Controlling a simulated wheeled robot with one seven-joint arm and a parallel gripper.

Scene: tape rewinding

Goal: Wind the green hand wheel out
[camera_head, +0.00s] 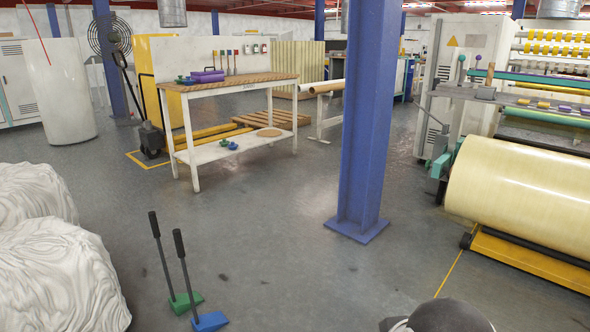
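No green hand wheel can be made out for certain in the head view. The winding machine (471,110) stands at the right, with a large pale yellow roll (525,195) at its front. A small teal-green part (441,166) sits by the roll's left end; I cannot tell whether it is a wheel or a bracket. Levers with small coloured knobs (462,58) stand on the machine's upper left. My gripper is not in view. A dark rounded part at the bottom edge seems to be my own arm.
A blue steel column (365,120) stands mid-floor, left of the roll. A workbench (230,88) is behind at left. White wrapped bundles (55,275) fill the lower left. The grey floor between is clear.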

